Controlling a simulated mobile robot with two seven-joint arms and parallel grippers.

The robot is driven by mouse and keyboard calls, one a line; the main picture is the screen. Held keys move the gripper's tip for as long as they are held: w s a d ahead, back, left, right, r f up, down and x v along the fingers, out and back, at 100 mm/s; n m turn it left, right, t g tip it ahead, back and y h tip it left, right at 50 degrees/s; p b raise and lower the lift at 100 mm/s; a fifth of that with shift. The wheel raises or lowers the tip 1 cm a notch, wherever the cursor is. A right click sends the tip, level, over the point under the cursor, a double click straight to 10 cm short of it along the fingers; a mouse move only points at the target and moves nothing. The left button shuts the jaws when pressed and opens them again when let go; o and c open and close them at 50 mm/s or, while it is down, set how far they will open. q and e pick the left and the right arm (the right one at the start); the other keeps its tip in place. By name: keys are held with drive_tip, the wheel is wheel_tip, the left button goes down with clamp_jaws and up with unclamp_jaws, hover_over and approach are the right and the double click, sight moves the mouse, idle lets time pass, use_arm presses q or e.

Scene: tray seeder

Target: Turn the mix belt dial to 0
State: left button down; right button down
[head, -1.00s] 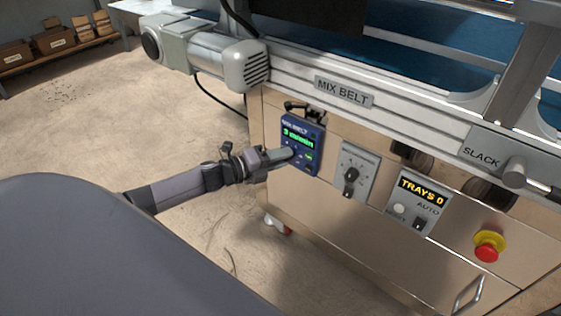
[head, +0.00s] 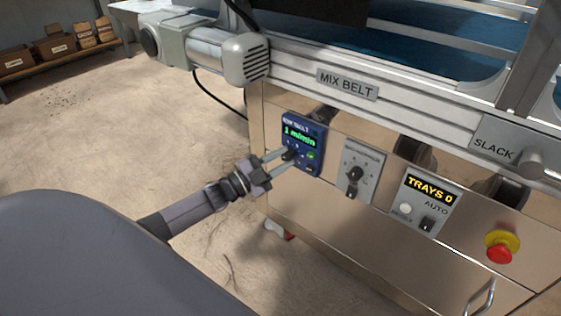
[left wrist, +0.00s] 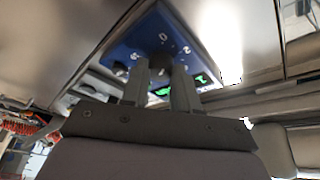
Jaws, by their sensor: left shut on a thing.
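The blue mix belt panel (head: 304,160) is on the steel front of the machine; its green display appears to read 1 m/min. The panel also shows in the left wrist view (left wrist: 125,48), with a 0 mark near the dial. The mix belt dial (left wrist: 161,61) is a small dark knob on it. My left gripper (head: 286,155) comes from the left and is shut on the dial, one finger on each side. Its fingers (left wrist: 163,72) hide part of the dial, so I cannot read its pointer. My right gripper is not in view.
Right of the blue panel are a grey box with a black rotary knob (head: 358,174), a TRAYS 0 counter box (head: 425,200) and a red emergency stop (head: 499,252). A motor (head: 225,55) juts out above.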

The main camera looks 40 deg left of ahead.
use_arm(q)
drive_tip(key=shift+f+n+t+y, duration=0.1)
drive_tip(key=shift+n+t+y, duration=0.25)
drive_tip(key=shift+n, duration=0.8)
drive_tip(key=shift+f+n+t+y, duration=0.1)
drive_tip(key=shift+n+t+y, duration=0.25)
drive_tip(key=shift+n, duration=0.8)
drive_tip(key=c, duration=0.8)
unclamp_jaws()
drive_tip(key=shift+d, duration=0.1)
drive_tip(key=shift+c, duration=0.2)
